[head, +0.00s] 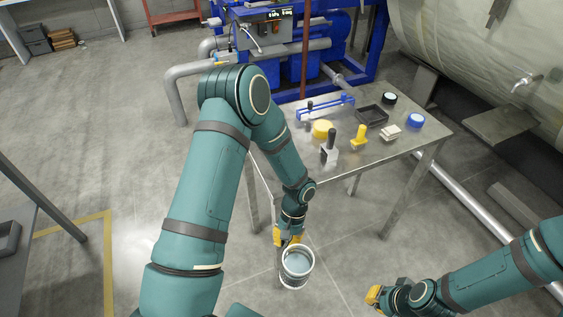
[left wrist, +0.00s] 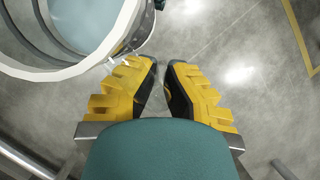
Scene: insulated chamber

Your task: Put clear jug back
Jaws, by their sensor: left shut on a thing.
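The clear jug (head: 297,268) hangs above the floor in front of the steel table, its round mouth facing up toward the head camera. Its inside looks pale blue; I cannot tell whether that is liquid. My left gripper (head: 289,240) is shut on the jug at its far side. In the left wrist view, the jug's pale rim (left wrist: 52,72) fills the upper left, and the yellow fingers of the left gripper (left wrist: 161,75) meet beside its wall; the exact grip point is partly hidden. My right gripper (head: 374,296) is at the lower right, away from the jug; its finger opening is unclear.
The steel table (head: 400,165) holds a yellow round piece (head: 323,129), a yellow-handled tool (head: 359,138), a black-handled tool (head: 330,147), a dark tray (head: 372,115) and a blue round piece (head: 415,120). Its front right top is bare. A large tank (head: 480,50) stands at right.

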